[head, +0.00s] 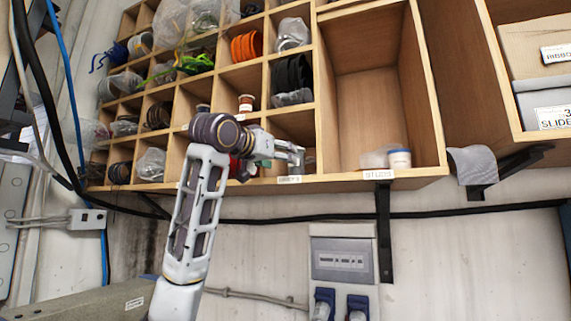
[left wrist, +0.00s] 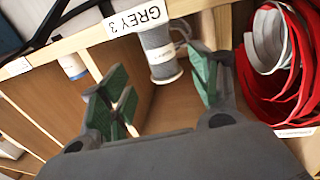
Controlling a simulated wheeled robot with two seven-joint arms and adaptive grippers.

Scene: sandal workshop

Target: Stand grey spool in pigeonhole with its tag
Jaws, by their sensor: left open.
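The grey spool (left wrist: 162,58), with pale flanges and a label, stands on the floor of a bottom-row pigeonhole. It is close behind the lip bearing the "GREY 3" tag (left wrist: 137,18), which also shows in the head view (head: 289,179). The left wrist view is turned over, with the lip at the top. My left gripper (head: 294,157) is at the mouth of that pigeonhole. Its green-padded fingers are open, one on each side of the spool, with visible gaps. In the head view the gripper mostly hides the spool. My right gripper is not in view.
Red coils (left wrist: 285,45) fill the neighbouring pigeonhole, past a thin divider. On the other side, a larger compartment tagged "STUDS" (head: 378,175) holds a blue-lidded jar (head: 400,158). A cloth (head: 473,165) and bracket stick out beneath the shelves at right.

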